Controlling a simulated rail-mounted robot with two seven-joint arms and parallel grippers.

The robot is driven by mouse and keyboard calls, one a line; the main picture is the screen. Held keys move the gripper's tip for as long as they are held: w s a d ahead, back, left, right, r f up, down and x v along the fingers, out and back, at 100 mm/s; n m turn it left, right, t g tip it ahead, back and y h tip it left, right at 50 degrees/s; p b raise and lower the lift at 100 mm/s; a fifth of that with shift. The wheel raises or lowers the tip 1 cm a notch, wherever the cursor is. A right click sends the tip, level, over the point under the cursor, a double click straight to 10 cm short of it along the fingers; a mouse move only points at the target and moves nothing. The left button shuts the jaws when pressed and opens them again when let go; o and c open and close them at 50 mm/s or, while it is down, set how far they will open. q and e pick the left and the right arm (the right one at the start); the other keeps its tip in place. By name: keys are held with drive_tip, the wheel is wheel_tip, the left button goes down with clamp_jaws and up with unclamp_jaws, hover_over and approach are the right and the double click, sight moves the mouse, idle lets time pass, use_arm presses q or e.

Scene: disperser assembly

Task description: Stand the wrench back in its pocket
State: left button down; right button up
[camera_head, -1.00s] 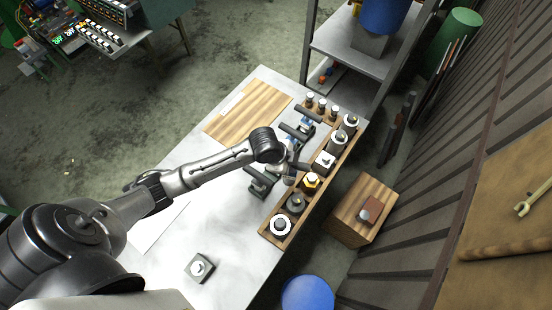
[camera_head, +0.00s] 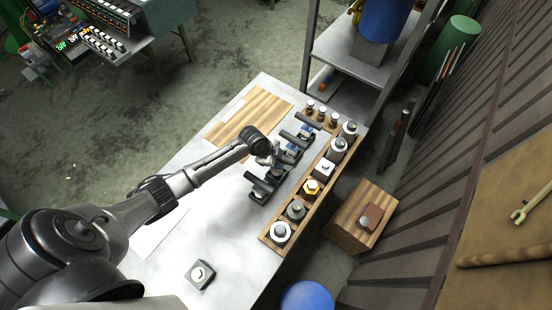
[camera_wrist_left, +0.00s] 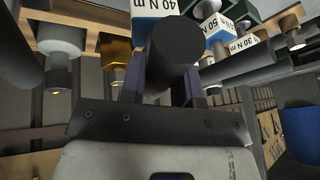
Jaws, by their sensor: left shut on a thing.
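My left gripper (camera_head: 270,159) is over the white bench beside the row of dark tool holders. In the left wrist view, its two fingers (camera_wrist_left: 165,86) are shut on the round dark handle of the wrench (camera_wrist_left: 174,42). A blue and white box marked 40 N m (camera_wrist_left: 150,8) shows right behind this handle. Other boxes marked 50 N m (camera_wrist_left: 216,25) and 30 N m (camera_wrist_left: 242,48) are to its right. A dark holder (camera_head: 262,190) stands on the bench just below the gripper in the head view. I cannot tell which pocket is empty. My right gripper is out of view.
A wooden rack (camera_head: 268,235) with several sockets runs along the bench's right edge. A wooden board (camera_head: 240,112) lies at the back, and a small grey block (camera_head: 200,275) is near the front. A wooden crate (camera_head: 350,235) stands right of the bench. The bench's left part is clear.

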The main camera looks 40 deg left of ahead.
use_arm(q)
drive_tip(key=shift+w+f, duration=0.1)
drive_tip(key=shift+f, duration=0.7)
drive_tip(key=c, duration=0.8)
unclamp_jaws()
drive_tip(key=shift+c, duration=0.2)
